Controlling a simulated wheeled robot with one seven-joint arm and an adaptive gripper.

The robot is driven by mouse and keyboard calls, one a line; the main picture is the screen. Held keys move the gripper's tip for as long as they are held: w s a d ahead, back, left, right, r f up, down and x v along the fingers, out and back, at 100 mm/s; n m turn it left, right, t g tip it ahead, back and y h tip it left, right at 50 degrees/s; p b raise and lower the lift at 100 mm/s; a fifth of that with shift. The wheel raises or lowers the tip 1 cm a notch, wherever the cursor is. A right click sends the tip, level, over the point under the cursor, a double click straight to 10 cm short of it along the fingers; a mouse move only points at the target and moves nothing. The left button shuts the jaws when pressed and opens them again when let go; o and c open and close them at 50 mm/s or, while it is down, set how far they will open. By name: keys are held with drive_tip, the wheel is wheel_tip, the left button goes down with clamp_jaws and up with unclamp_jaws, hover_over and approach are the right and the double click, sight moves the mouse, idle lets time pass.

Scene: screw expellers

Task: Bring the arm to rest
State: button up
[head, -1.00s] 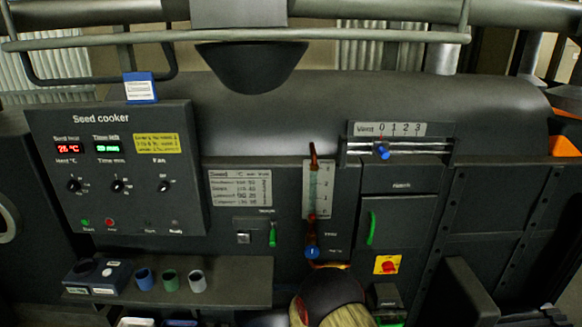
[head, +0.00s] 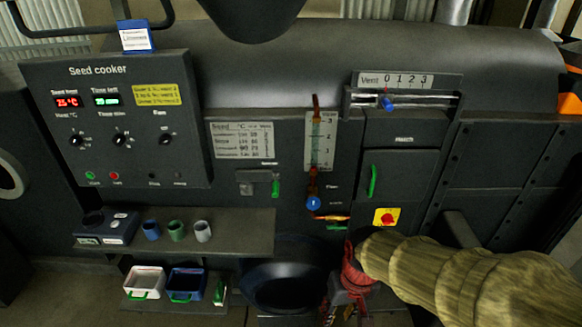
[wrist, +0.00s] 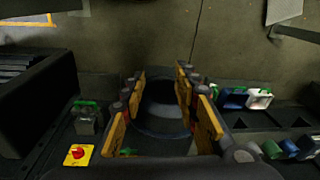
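My arm (head: 430,268) wears a tan sleeve and reaches in from the right in the head view. My gripper (head: 345,312) hangs below its red wrist part, in front of the seed cooker (head: 118,130), partly cut off by the lower edge. In the wrist view my gripper (wrist: 160,105) has its two yellow-padded fingers spread apart. A dark round vessel (wrist: 160,92) shows in the gap beyond them; I see no contact with it. The same vessel (head: 285,285) stands left of my gripper in the head view.
A shelf (head: 245,232) holds a small device (head: 107,227) and three cups (head: 176,231). White (head: 145,281) and blue (head: 186,283) trays sit below. A red knob on a yellow plate (head: 387,217) and a green-handled hatch (head: 400,178) are near my arm.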

drive_tip(key=s+d+r+t, duration=0.2)
drive_tip(key=s+d+r, duration=0.1)
drive_tip(key=r, duration=0.4)
drive_tip(key=s+d+r+m+t+h, duration=0.1)
drive_tip(key=s+d+r, duration=0.3)
drive_tip(key=r, duration=0.4)
drive_tip(key=shift+d+r+m+t, duration=0.3)
drive_tip(key=shift+d+t, duration=0.15)
drive_tip(key=shift+t, duration=0.45)
